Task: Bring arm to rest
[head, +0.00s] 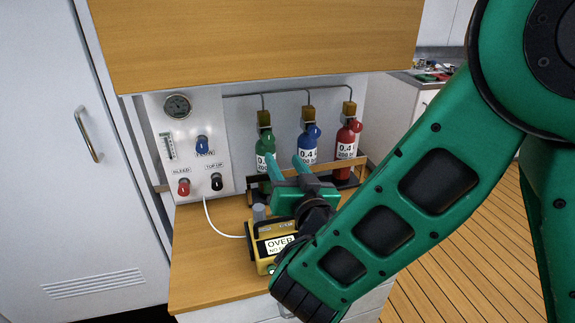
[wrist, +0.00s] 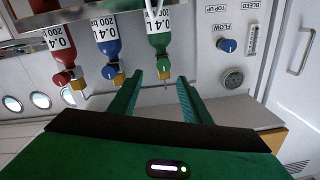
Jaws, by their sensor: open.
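My green arm crosses the right side of the head view. My gripper (head: 284,165) is open above the wooden counter, in front of the rack of bottles. In the wrist view, which is upside down, my gripper (wrist: 160,78) has nothing between its fingers, and they point towards the green bottle (wrist: 159,42). The fingertips appear on either side of its brass valve; I cannot tell how far behind them it is. In the head view the green bottle (head: 264,143) is partly hidden by a finger.
A blue bottle (head: 308,139) and a red bottle (head: 348,138) stand to its right. A panel with a gauge (head: 177,106) and knobs is on the left. A yellow device reading OVER (head: 263,247) sits under my arm. A wooden cupboard front (head: 250,45) overhangs the bay.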

